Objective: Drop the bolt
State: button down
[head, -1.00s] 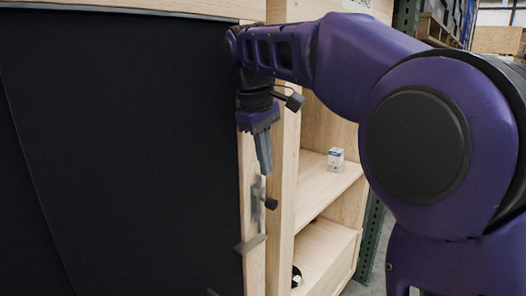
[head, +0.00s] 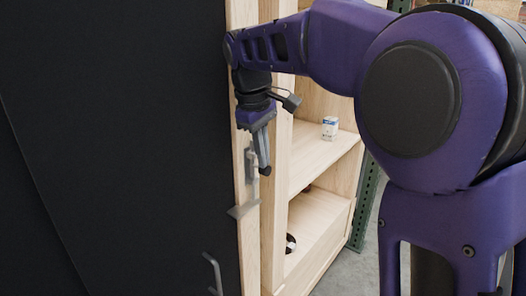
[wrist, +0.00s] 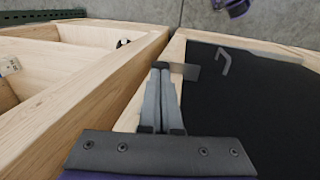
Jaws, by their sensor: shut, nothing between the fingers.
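The bolt (head: 251,165) is a grey metal piece on the pale wooden edge of the black door, with a dark knob (head: 265,171) on its right side. My gripper (head: 263,163) is shut and empty, pointing down in front of the bolt. Its fingertips overlap the knob in the head view; I cannot tell whether they touch it. In the wrist view my gripper (wrist: 161,72) shows its two fingers together, and they hide the bolt there. A flat grey bracket (head: 243,209) juts out below the bolt; it also shows past the fingertips in the wrist view (wrist: 187,71).
The large black door panel (head: 120,150) fills the left, with a grey handle (head: 214,270) low down. An open wooden cabinet (head: 320,158) stands to the right, with a small white-and-blue box (head: 330,128) on a shelf and a dark round object (head: 291,243) lower down.

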jog(key=shift+f, duration=1.25)
notch_tip(320, 180, up, 14)
jog(key=s+a+p, duration=0.1)
jog(key=s+p, duration=0.1)
jog(key=p, duration=0.4)
jog(key=shift+a+r, duration=0.15)
jog(key=shift+a, duration=0.2)
jog(key=shift+d, duration=0.1)
